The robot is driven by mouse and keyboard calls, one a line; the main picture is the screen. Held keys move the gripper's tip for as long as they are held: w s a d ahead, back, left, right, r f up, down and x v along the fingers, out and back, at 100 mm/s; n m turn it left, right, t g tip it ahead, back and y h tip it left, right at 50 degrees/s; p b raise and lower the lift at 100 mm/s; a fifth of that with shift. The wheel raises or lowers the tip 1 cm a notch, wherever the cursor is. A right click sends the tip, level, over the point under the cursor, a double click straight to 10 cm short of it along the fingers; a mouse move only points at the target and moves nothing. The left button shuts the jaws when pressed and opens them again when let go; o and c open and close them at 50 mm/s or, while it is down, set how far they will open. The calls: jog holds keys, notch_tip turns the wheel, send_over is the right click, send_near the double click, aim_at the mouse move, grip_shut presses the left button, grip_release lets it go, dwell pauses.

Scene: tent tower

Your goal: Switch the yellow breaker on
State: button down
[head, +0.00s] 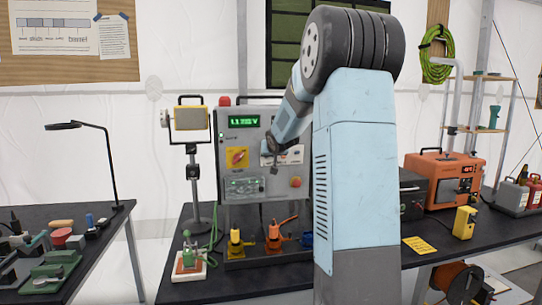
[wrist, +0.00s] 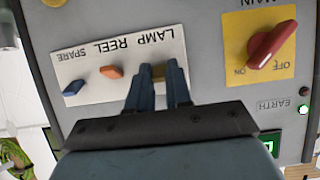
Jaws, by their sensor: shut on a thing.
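The yellow breaker (wrist: 158,73) sits under the LAMP label on a white plate (wrist: 80,68) of the grey panel. My gripper (wrist: 158,68) is shut on it, one finger on each side, and the fingers hide most of it. Its lever position cannot be told. An orange breaker (wrist: 111,73) under REEL and a blue one (wrist: 74,88) under SPARE stand beside it. In the head view, my gripper (head: 274,168) is at the front of the grey panel (head: 232,195), and I cannot make out the yellow breaker there.
A red MAIN rotary switch (wrist: 272,45) on a yellow plate is close to the fingers. A lit green display (head: 244,121) tops the panel. A lamp on a stand (head: 192,170) is left of it. Yellow (head: 235,245) and orange (head: 274,240) plugs stand below.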

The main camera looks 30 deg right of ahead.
jog(key=shift+r, duration=0.15)
dwell(0.7)
jog(key=c, duration=1)
grip_release()
jog(key=shift+c, duration=0.2)
